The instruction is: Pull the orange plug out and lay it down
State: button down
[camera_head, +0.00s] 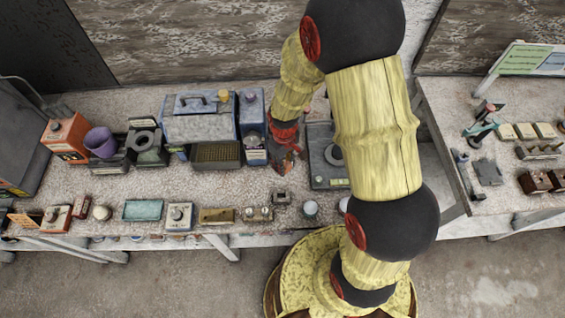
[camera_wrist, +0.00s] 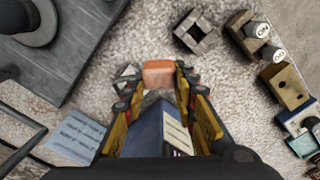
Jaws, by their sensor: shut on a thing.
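An orange block (camera_wrist: 158,72), which looks like the plug, sits between the fingertips of my gripper (camera_wrist: 157,84) in the wrist view. My gripper is shut on it. In the head view my gripper (camera_head: 286,160) points down over the bench, just right of a blue-grey box (camera_head: 253,152). The plug cannot be made out there. In the wrist view a blue shape with a pale label (camera_wrist: 165,132) shows between the fingers, below the plug. I cannot tell whether the plug touches anything under it.
A small hollow square block (camera_head: 281,198) stands in front of my gripper, also in the wrist view (camera_wrist: 194,31). A dark flat device (camera_head: 325,165) is to the right. Several small items line the bench's front edge. Speckled bench top (camera_head: 220,185) is bare between the rows.

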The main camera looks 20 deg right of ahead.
jog(key=shift+f+b, duration=1.95)
jog(key=shift+f, duration=0.9)
jog(key=shift+f+b, duration=0.4)
jog(key=shift+f, duration=0.3)
jog(key=c, duration=1.3)
grip_release()
jog(key=shift+c, duration=0.2)
jog(key=shift+r, duration=0.15)
jog(key=shift+r+p, duration=1.5)
jog(key=shift+r, duration=0.4)
